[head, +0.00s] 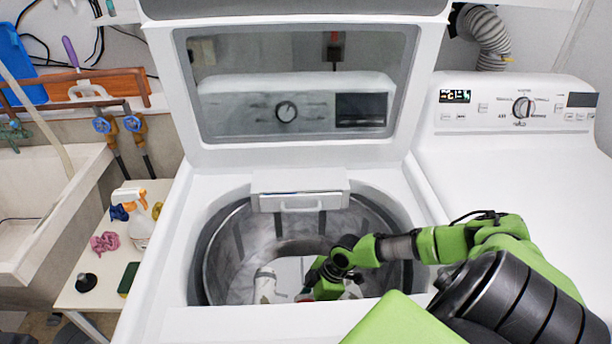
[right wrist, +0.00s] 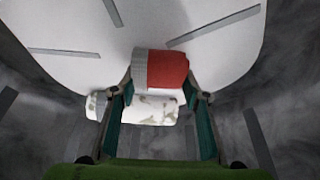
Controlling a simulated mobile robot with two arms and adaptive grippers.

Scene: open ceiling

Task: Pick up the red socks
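The red socks (right wrist: 165,70), a roll with a pale grey-white band, lie on the drum floor in the right wrist view. My right gripper (right wrist: 160,88) has its two fingers spread, with the tips at either side of the roll; I cannot tell if they touch it. A white patterned sock roll (right wrist: 150,109) lies just nearer, partly behind the left finger. In the head view my right gripper (head: 322,280) is down inside the washer drum and hides most of the red socks. The white roll (head: 265,285) shows left of it. My left gripper is not in view.
The washer's lid (head: 300,90) stands open, and the drum wall (head: 225,245) closes around my right arm. A second white machine (head: 500,160) stands at right. A small side table (head: 105,265) at left holds a spray bottle (head: 140,225) and other small items.

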